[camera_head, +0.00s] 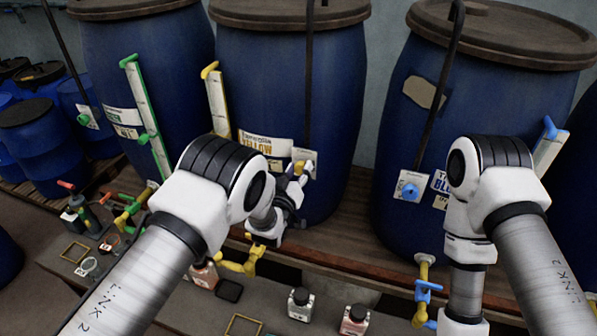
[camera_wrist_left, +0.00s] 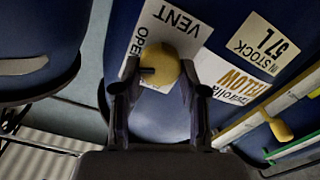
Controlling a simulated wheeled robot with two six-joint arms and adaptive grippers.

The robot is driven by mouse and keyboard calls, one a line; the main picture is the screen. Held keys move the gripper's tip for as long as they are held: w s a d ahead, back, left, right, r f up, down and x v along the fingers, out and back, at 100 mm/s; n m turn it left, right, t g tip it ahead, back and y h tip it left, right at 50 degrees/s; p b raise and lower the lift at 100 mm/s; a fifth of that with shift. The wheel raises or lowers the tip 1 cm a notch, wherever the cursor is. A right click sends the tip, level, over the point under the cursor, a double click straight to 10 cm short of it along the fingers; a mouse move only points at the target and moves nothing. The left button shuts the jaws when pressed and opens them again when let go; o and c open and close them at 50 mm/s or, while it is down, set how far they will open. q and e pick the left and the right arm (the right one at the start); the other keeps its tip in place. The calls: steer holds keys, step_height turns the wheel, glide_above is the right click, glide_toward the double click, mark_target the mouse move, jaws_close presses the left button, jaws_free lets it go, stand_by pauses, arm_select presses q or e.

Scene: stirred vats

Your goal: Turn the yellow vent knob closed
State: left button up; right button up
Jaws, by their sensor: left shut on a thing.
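The yellow vent knob (camera_wrist_left: 161,62) sits on a white plate (camera_wrist_left: 175,28) marked VENT and OPEN in the left wrist view. A small dark peg on the knob points left there. The plate is on the blue vat labelled YELLOW (camera_head: 262,85) in the head view, where the knob (camera_head: 299,168) is partly covered. My left gripper (camera_head: 295,181) is shut on the knob, one finger on each side of it. My right arm shows at the right, but its gripper is out of the picture.
A vat with a blue knob (camera_head: 410,192) stands at right, another vat (camera_head: 145,70) at left. Yellow (camera_head: 240,265) and blue (camera_head: 428,286) taps stick out low in front. Small bottles (camera_head: 301,303) stand on the lower surface. A dark rod (camera_head: 310,80) hangs beside the vent plate.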

arm_select(q)
steer(key=n, duration=0.3)
steer(key=shift+f+n, duration=0.2)
steer(key=shift+n, duration=0.1)
steer(key=n+b, duration=0.1)
steer(key=n, duration=0.2)
steer(key=shift+n, duration=0.3)
steer(key=n, duration=0.5)
steer(key=shift+w+n, duration=0.1)
steer(key=shift+n, duration=0.3)
steer(key=o, duration=0.9)
steer(key=shift+w, duration=0.1)
steer(key=shift+o, duration=1.2)
steer(key=shift+d, duration=0.1)
steer(key=shift+w+d+f, duration=0.1)
steer(key=shift+d+f, duration=0.05)
